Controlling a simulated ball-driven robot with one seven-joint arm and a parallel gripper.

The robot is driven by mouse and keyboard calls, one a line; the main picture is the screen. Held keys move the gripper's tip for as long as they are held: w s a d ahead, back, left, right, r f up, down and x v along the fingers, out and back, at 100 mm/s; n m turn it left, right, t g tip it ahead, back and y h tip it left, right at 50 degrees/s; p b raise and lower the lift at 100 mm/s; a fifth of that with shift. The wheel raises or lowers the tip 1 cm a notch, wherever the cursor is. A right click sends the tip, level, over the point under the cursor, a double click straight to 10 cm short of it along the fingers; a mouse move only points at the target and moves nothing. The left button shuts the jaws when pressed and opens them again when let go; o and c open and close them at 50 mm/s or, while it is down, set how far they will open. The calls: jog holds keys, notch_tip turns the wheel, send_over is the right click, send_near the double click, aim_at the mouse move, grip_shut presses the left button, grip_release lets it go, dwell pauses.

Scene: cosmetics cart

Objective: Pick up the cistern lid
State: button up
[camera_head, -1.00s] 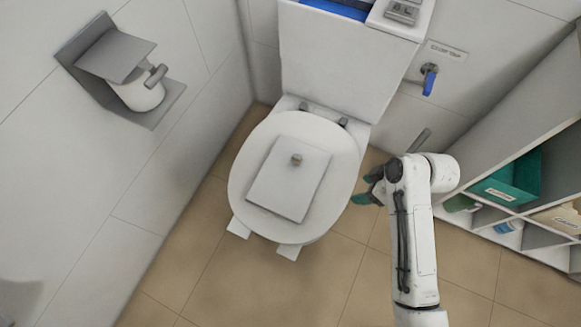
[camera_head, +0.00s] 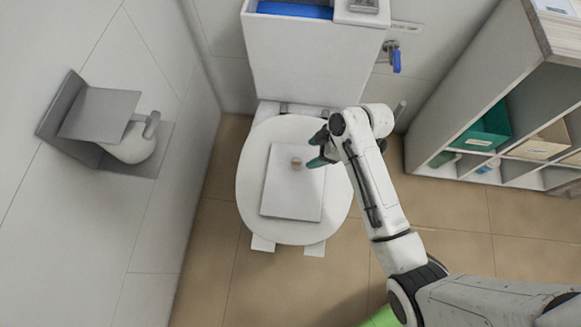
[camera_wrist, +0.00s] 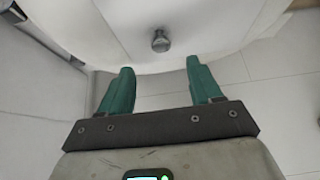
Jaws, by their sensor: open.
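The cistern lid (camera_head: 286,198) is a flat white panel with a small round metal knob (camera_head: 296,163). It lies on the closed toilet seat cover (camera_head: 247,190). The knob also shows in the wrist view (camera_wrist: 160,41), ahead of the fingers and roughly centred between them. My gripper (camera_head: 318,150) has teal fingers and is at the right of the knob, over the right part of the seat cover. In the wrist view, my gripper (camera_wrist: 160,78) is open with nothing between its fingers. Whether the fingertips touch anything cannot be told.
The open cistern (camera_head: 315,50) shows blue inside, with a small item on its top right. A paper holder (camera_head: 100,112) is on the left wall and a blue valve (camera_head: 396,60) on the back wall. A shelf unit (camera_head: 470,95) with bins stands right.

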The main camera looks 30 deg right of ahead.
aim_at(297, 162)
jog(key=b+x, duration=0.1)
jog(key=x, duration=0.7)
jog(key=shift+a+f+b, duration=0.1)
jog(key=shift+a+b, duration=0.05)
jog(key=shift+b, duration=0.2)
jog(key=shift+c, duration=0.3)
grip_shut()
dwell(0.6)
